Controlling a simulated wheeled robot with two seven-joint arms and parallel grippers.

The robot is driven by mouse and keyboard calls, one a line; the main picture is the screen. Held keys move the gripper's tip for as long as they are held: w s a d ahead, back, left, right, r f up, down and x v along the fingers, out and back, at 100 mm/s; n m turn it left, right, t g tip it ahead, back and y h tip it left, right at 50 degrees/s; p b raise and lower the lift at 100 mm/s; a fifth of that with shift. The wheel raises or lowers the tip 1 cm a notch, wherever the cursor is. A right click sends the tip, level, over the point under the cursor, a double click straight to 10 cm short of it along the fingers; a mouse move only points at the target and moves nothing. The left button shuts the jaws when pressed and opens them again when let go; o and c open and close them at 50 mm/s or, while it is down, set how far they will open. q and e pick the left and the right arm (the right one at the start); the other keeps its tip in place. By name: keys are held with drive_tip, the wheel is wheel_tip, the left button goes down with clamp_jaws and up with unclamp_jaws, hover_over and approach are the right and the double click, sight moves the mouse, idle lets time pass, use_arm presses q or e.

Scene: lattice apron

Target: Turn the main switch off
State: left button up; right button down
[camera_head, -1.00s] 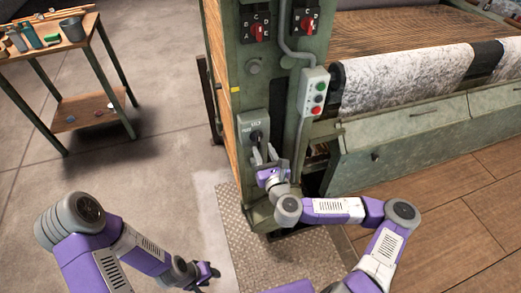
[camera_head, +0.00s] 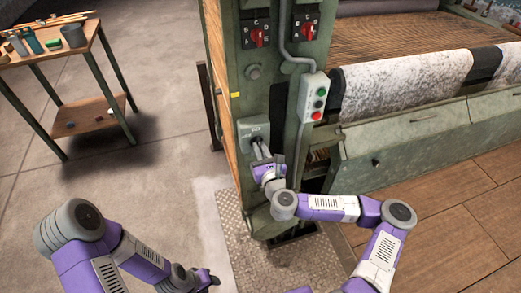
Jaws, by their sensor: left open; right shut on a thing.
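The main switch (camera_head: 252,131) is a grey box on the green machine post, with a dark handle below its label, mostly hidden by my gripper. My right gripper (camera_head: 261,151) is at the front of the switch, its fingers shut on the dark handle. The handle's exact angle is too small to read. My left gripper (camera_head: 209,278) hangs low at the bottom of the view, open and empty, well away from the switch.
Above are two red rotary knobs (camera_head: 260,35) and a push-button box (camera_head: 314,97) with a grey conduit. A side table (camera_head: 60,53) with tools and a cup stands at the left. A metal floor plate (camera_head: 240,243) lies below the post.

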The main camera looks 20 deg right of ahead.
drive_tip(key=shift+a+f+n+p, duration=0.1)
drive_tip(key=shift+n+p, duration=0.75)
drive_tip(key=shift+n, duration=2.1)
drive_tip(key=shift+a+f+n+p, duration=0.15)
drive_tip(key=shift+n+p, duration=0.75)
drive_tip(key=shift+n, duration=2)
drive_tip(key=shift+a+f+n+p, duration=0.1)
drive_tip(key=shift+n+p, duration=0.75)
drive_tip(key=shift+n, duration=2.4)
drive_tip(key=c, duration=1.1)
unclamp_jaws()
drive_tip(key=shift+c, duration=0.2)
